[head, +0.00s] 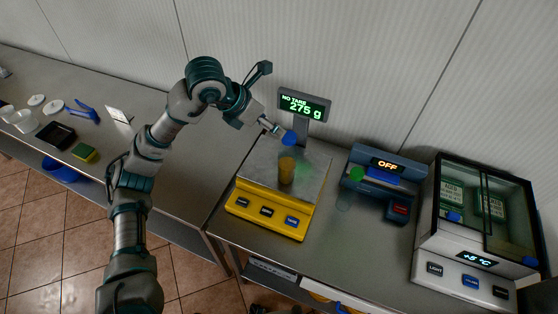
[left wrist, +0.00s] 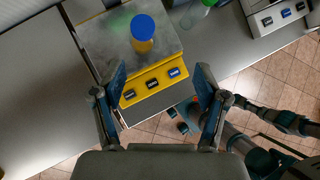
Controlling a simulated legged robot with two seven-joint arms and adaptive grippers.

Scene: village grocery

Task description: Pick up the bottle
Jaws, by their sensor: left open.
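A bottle (head: 287,168) with a blue cap and yellow-orange contents stands on the plate of the yellow scale (head: 240,207). The bottle (left wrist: 142,45) also shows in the left wrist view, beyond the fingers and near the top. In the left wrist view the two fingers of my left gripper (left wrist: 161,80) are spread wide. The scale display (head: 304,106) reads 275 g. My right gripper cannot be made out in either view.
A clear bottle with a green cap (head: 356,174) stands right of the scale, by a blue device (head: 378,185) reading OFF. A glass-topped cooler (head: 466,256) is at the far right. A sponge (head: 84,152) and a dark tray (head: 56,136) lie on the left counter.

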